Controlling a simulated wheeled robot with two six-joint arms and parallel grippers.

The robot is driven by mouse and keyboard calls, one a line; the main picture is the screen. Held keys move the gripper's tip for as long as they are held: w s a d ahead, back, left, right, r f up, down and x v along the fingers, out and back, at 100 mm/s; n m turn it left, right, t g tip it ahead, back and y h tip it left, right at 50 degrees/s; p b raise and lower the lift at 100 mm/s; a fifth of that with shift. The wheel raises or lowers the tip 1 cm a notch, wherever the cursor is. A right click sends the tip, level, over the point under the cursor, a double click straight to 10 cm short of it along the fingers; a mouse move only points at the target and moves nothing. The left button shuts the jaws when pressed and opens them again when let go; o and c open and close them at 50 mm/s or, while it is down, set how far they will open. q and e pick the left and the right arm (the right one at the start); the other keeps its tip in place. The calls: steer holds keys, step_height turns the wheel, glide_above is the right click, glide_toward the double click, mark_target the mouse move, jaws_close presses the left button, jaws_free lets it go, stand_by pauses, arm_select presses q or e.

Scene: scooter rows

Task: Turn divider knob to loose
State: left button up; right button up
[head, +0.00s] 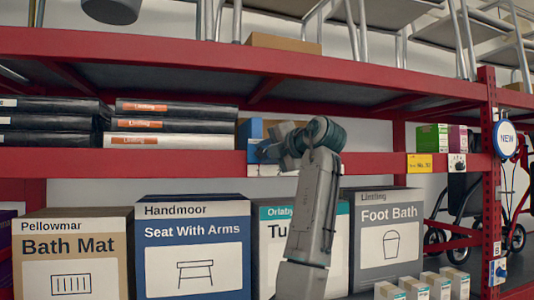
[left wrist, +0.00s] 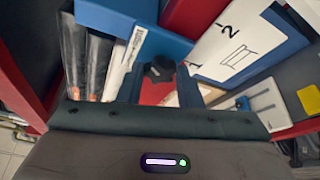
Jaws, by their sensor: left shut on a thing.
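In the left wrist view a dark lobed knob (left wrist: 159,70) sits between the two fingers of my left gripper (left wrist: 158,84), in front of a red shelf edge. The fingers are shut on it. A blue divider panel (left wrist: 120,18) stands just behind it, beside a white marked strip. In the head view my left gripper (head: 266,152) is at the front edge of the middle shelf, by the blue divider (head: 250,130). The knob is hidden there by my gripper and wrist. I cannot read which way the knob points. My right gripper is not in view.
Below stand large cartons, including Seat With Arms (head: 193,255) and Foot Bath (head: 388,235). Farther right are a dial plate (head: 457,163), a red upright (head: 488,200) and a wheeled walker (head: 460,205).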

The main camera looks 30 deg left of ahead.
arm_select(q)
steer(key=o, duration=1)
steer(key=shift+d, duration=0.1)
steer(key=shift+s+d+f+b, duration=0.1)
steer(key=shift+d+b, duration=0.2)
steer(key=b+v, duration=0.3)
steer(key=v, duration=0.7)
steer(key=shift+b, duration=0.4)
